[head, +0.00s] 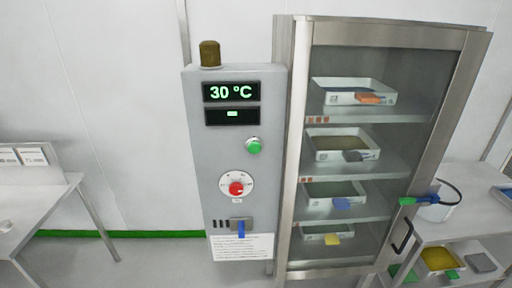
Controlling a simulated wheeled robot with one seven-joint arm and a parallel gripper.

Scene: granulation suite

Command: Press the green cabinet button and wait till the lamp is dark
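The green button (254,145) sits on the right side of the grey control panel (200,160), left of the glass-door cabinet (297,150). Nothing touches the button. The lamp (210,54) on top of the panel is a brown-amber cylinder with no visible glow; it looks dark. The upper display (231,92) reads 30 °C in green. The lower display (232,116) shows only a short bar. A red knob (236,189) on a white dial is below the button. My gripper is not in view.
The cabinet door looks closed, with several trays on shelves behind the glass and a dark handle (402,236). A white table (60,195) stands at the left. A shelved bench (460,232) with a white pot and trays stands at the right. The space before the panel looks clear.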

